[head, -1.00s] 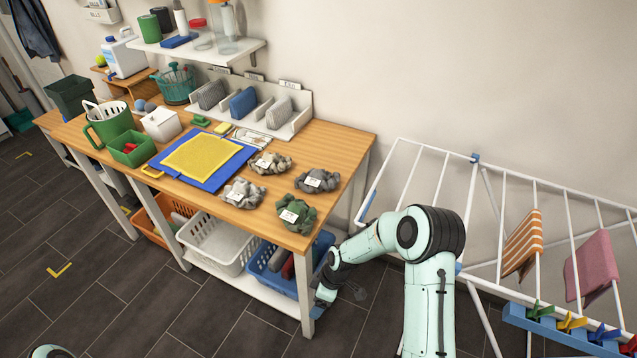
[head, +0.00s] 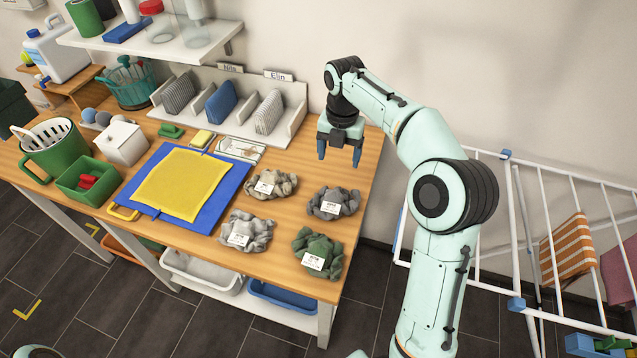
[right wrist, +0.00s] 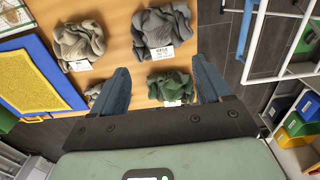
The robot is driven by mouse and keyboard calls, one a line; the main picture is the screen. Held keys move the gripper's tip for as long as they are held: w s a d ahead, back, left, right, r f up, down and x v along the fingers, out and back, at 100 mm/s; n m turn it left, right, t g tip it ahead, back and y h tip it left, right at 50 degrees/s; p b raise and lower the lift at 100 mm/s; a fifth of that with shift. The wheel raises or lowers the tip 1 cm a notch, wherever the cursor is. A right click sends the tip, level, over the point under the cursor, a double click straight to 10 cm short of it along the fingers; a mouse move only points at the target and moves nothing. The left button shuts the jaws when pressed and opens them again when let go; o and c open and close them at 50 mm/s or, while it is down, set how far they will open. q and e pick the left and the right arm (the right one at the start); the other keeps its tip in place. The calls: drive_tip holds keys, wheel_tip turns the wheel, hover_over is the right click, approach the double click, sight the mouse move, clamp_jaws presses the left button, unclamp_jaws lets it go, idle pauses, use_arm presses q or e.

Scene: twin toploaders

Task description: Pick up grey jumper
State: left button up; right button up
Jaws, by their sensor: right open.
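Two crumpled grey bundles with white tags lie on the wooden table: a darker grey one (head: 348,198) and a light grey one (head: 263,232). I cannot tell which the task means; the tags are too small to read. My right gripper (head: 339,160) is open and empty, fingers down, above the table's back right part, behind the darker bundle in the head view. In the right wrist view, the darker bundle (right wrist: 160,28) is beyond the fingertips (right wrist: 160,66), and the light one is mostly hidden behind the left finger. My left gripper is out of view.
A beige-grey bundle (head: 283,181) and a green bundle (head: 324,246) lie beside the grey ones. A yellow cloth on a blue mat (head: 207,218) lies to their left. A divided rack (head: 298,128) stands behind. A white drying rack (head: 516,235) stands right of the table.

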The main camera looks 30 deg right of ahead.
drive_tip(key=b, duration=0.2)
hover_over(334, 191)
drive_tip(key=f, duration=0.4)
drive_tip(key=s+f, duration=0.1)
drive_tip(key=f, duration=0.2)
drive_tip(key=shift+d+f, duration=0.1)
drive_tip(key=shift+d, duration=0.3)
drive_tip(key=shift+w+f, duration=0.2)
drive_tip(key=shift+f, duration=0.25)
drive_tip(key=f, duration=0.4)
drive_tip(key=shift+w+a+f, duration=0.2)
drive_tip(key=shift+a+f, duration=0.15)
drive_tip(key=shift+f, duration=0.05)
drive_tip(key=c, duration=1.3)
clamp_jaws()
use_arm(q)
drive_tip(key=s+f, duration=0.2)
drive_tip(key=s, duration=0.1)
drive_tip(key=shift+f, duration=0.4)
use_arm(e)
drive_tip(key=shift+r, duration=0.2)
